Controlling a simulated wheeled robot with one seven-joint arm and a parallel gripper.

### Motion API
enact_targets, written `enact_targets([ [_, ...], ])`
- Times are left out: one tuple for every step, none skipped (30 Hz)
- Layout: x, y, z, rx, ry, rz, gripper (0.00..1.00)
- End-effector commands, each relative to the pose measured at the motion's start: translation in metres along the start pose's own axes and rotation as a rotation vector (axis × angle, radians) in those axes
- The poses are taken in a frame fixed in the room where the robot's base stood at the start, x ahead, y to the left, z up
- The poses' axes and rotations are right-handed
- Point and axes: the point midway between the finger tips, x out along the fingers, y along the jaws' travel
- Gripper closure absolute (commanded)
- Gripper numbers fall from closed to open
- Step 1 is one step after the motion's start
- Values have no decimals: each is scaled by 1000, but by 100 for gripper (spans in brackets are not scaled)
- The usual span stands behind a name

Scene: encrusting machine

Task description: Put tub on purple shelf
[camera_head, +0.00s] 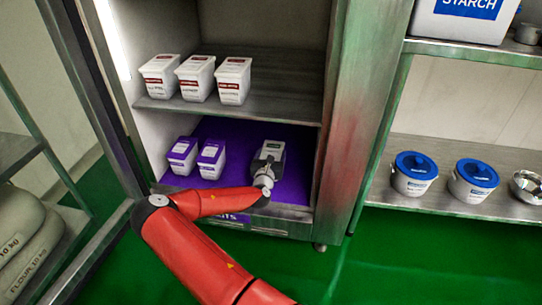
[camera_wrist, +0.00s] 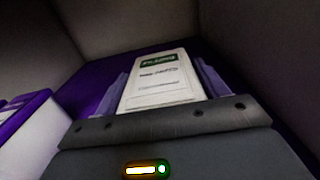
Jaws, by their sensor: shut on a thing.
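The tub (camera_head: 270,147), white with a green label, is inside the cabinet over the purple shelf (camera_head: 297,180), on its right part. My gripper (camera_head: 266,168) reaches in from the front and is shut on the tub. In the wrist view the tub (camera_wrist: 162,80) sits between the two fingers (camera_wrist: 164,95), its green label at the far end. The purple surface (camera_wrist: 95,90) shows around it. I cannot tell whether the tub's underside touches the shelf.
Two purple-labelled tubs (camera_head: 211,158) stand to the left on the same shelf. Three red-labelled tubs (camera_head: 196,78) stand on the shelf above (camera_head: 270,107). The cabinet's right wall (camera_head: 337,110) is close to the tub. Blue-lidded buckets (camera_head: 414,174) stand on a rack to the right.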

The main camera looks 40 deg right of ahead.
Motion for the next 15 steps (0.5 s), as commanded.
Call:
enact_targets([
  [1, 0, 2, 3, -6, 1, 80],
  [1, 0, 2, 3, -7, 1, 80],
  [1, 0, 3, 3, -7, 1, 80],
  [1, 0, 3, 3, -7, 1, 80],
  [1, 0, 3, 3, -7, 1, 80],
  [1, 0, 3, 3, -6, 1, 80],
  [1, 0, 2, 3, -6, 1, 80],
  [1, 0, 2, 2, -7, 1, 80],
  [1, 0, 0, 2, -7, 1, 80],
  [0, 0, -1, 1, -2, 1, 23],
  [0, 0, -1, 1, -2, 1, 20],
  [0, 0, -1, 1, -1, 1, 14],
  [0, 0, -1, 1, -1, 1, 10],
  [0, 0, -1, 1, -1, 1, 6],
  [0, 0, -1, 1, -1, 1, 6],
])
